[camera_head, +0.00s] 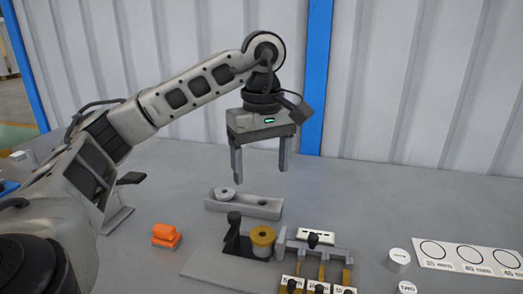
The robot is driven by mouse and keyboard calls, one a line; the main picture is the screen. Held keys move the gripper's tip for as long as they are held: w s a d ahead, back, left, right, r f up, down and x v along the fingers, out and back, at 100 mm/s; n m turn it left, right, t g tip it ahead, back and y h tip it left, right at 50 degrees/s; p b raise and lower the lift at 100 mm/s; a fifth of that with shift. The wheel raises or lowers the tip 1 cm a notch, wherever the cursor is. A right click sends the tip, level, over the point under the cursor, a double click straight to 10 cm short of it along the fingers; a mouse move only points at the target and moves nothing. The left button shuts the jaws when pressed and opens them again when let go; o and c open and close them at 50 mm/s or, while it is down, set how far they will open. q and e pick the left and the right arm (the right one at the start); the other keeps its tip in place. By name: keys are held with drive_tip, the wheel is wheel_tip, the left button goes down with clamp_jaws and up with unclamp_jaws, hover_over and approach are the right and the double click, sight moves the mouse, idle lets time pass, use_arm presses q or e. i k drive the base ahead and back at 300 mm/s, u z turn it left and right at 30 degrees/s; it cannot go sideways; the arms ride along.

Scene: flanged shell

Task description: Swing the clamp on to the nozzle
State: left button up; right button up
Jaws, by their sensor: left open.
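My left gripper (261,174) hangs pointing down, its two fingers apart with nothing between them. It is above and behind the fixture on the table, clear of everything. A black upright lever on a black base (234,226), which may be the clamp, stands on a grey plate. A yellow round flanged piece (263,240), which may be the nozzle, sits right beside it. I cannot tell whether the two touch. My right gripper is not in view.
A grey tray (262,209) holding a round grey part lies behind the fixture. Black-handled yellow levers on a rack (321,268) stand to the right. An orange block (165,236) is at left. White labelled cylinders (398,260) and a circle-marked card (470,257) lie right.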

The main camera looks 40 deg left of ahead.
sight(232, 226)
drive_tip(key=k, duration=1)
